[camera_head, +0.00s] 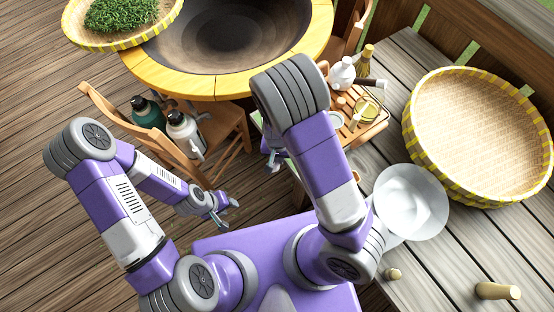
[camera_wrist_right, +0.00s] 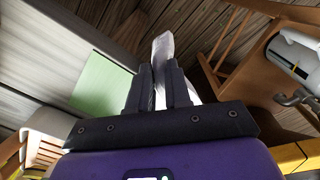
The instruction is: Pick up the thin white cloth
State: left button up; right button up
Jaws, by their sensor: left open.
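The thin white cloth (camera_wrist_right: 163,47) shows in the right wrist view as a narrow strip between and beyond my right fingertips. More white shows beside the right-hand finger. My right gripper (camera_wrist_right: 158,72) has its dark fingers close together on the cloth. In the head view only a small part of this gripper (camera_head: 273,162) shows past my right arm, and I cannot make out the cloth there. My left gripper (camera_head: 223,212) is open and empty above the wooden floor, left of my base.
A wok stove with a yellow rim (camera_head: 185,86) stands ahead. A chair (camera_head: 225,137) carries two bottles (camera_head: 185,130). A tea tray (camera_head: 362,128), a white bowl (camera_head: 410,202) and a large woven basket (camera_head: 480,130) are on the grey table (camera_head: 450,255). A basket of green leaves (camera_head: 90,45) is at upper left.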

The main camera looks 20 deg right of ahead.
jog(key=shift+a, duration=0.15)
grip_shut()
notch_tip(320, 180, up, 12)
jog(key=p, duration=1.1)
jog(key=shift+p, duration=0.4)
jog(key=shift+w, duration=0.1)
